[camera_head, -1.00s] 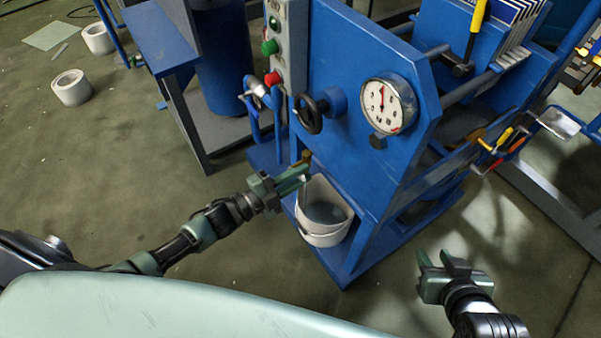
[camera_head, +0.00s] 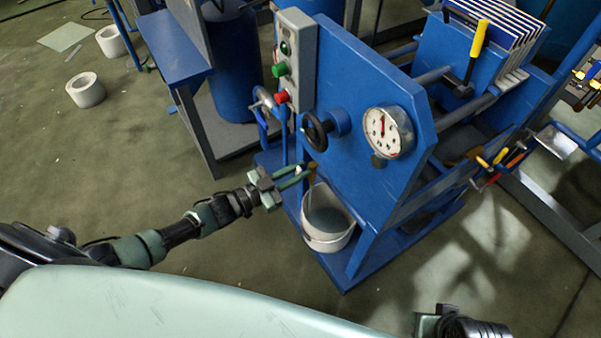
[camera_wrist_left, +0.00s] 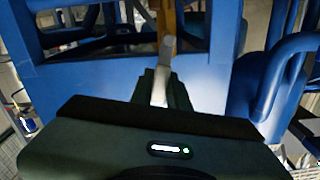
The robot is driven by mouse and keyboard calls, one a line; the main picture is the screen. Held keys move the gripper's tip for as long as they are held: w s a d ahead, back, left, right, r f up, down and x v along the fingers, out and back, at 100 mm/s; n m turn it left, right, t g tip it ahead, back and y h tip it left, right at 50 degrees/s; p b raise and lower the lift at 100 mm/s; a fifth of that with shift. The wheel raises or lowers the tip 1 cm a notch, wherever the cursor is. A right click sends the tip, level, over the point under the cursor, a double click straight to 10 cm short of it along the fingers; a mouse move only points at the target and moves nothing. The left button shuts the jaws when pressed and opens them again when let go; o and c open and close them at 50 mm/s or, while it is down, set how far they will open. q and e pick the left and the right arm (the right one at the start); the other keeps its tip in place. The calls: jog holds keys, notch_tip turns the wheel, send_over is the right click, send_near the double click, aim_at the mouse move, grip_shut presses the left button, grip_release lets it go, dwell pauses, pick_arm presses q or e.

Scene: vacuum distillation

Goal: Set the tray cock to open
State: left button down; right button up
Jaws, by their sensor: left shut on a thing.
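The tray cock is a small brass fitting (camera_head: 312,167) low on the front of the blue machine, above the bucket. In the left wrist view its brass body (camera_wrist_left: 166,20) runs up from a pale metal lever (camera_wrist_left: 161,85). My left gripper (camera_head: 305,175) is at the cock, and its fingers are shut on the lever. They hide part of it, so the lever's exact angle is hard to tell. My right gripper (camera_head: 428,324) is at the bottom edge of the head view, partly cut off and away from the machine.
A white bucket (camera_head: 328,240) stands on the blue base below the cock. A black handwheel (camera_head: 317,131), a pressure gauge (camera_head: 388,132) and a button box (camera_head: 296,60) are on the machine above. Open floor lies to the left.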

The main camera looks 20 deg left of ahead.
pick_arm(q)
jog(key=shift+w+a+n, duration=0.35)
jog(key=shift+a+n, duration=0.05)
jog(key=shift+n, duration=0.6)
pick_arm(e)
jog(key=shift+f, duration=0.35)
pick_arm(q)
jog(key=c, duration=1.4)
grip_release()
jog(key=shift+o, duration=0.2)
pick_arm(e)
jog(key=shift+w, duration=0.1)
